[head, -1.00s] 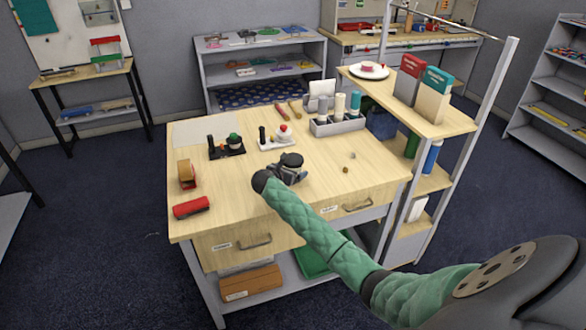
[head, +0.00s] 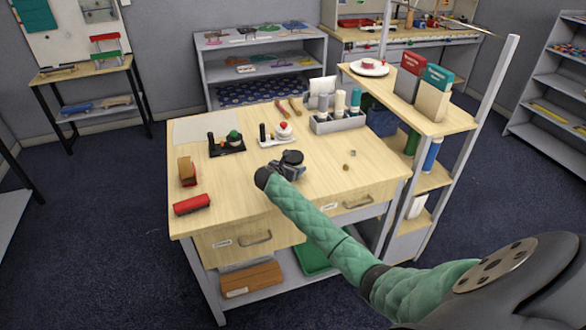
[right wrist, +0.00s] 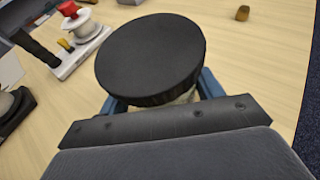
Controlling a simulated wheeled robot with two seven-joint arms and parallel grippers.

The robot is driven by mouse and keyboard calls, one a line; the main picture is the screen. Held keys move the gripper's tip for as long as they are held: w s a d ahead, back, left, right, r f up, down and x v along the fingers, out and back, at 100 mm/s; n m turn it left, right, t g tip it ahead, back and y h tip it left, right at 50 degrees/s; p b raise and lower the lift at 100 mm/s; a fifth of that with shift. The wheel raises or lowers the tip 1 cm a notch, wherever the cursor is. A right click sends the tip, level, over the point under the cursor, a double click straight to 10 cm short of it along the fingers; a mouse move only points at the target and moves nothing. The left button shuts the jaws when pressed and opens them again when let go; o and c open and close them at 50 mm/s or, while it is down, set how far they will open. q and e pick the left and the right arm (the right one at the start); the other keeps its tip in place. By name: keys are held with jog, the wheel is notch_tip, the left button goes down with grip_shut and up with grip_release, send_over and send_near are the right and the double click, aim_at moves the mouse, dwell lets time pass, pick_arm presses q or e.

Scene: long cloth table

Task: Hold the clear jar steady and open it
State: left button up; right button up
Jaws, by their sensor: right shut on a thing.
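The jar's round black lid (head: 291,157) shows at the end of my right arm, over the front middle of the table. In the right wrist view the lid (right wrist: 152,58) fills the middle. A small strip of the pale, see-through jar body (right wrist: 184,97) shows under it; the rest is hidden. My right gripper (head: 287,168) is shut on the jar below the lid, with blue fingers on both sides of it in the right wrist view (right wrist: 164,100). I cannot tell whether the jar's base touches the table. My left gripper is not in view.
Behind stand a white-based holder with a red knob (head: 283,132) and a black-based one (head: 228,143). A grey bottle rack (head: 338,122) is farther back. Small brown bits lie to the right.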

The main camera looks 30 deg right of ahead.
aim_at(290, 160)
jog(key=shift+r, duration=0.3)
notch_tip(290, 160, up, 3)
jog(key=shift+d+r+b, duration=0.1)
jog(key=shift+r+b, duration=0.05)
jog(key=shift+b, duration=1.1)
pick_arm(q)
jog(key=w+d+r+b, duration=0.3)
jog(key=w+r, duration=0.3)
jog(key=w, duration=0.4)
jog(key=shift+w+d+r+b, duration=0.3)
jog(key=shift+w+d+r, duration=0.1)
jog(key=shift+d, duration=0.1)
pick_arm(e)
jog(key=s+d+r, duration=0.5)
jog(key=s+r, duration=0.2)
jog(key=s, duration=0.3)
jog(key=shift+s+d, duration=0.15)
jog(key=shift+o, duration=0.9)
jog(key=c, duration=0.6)
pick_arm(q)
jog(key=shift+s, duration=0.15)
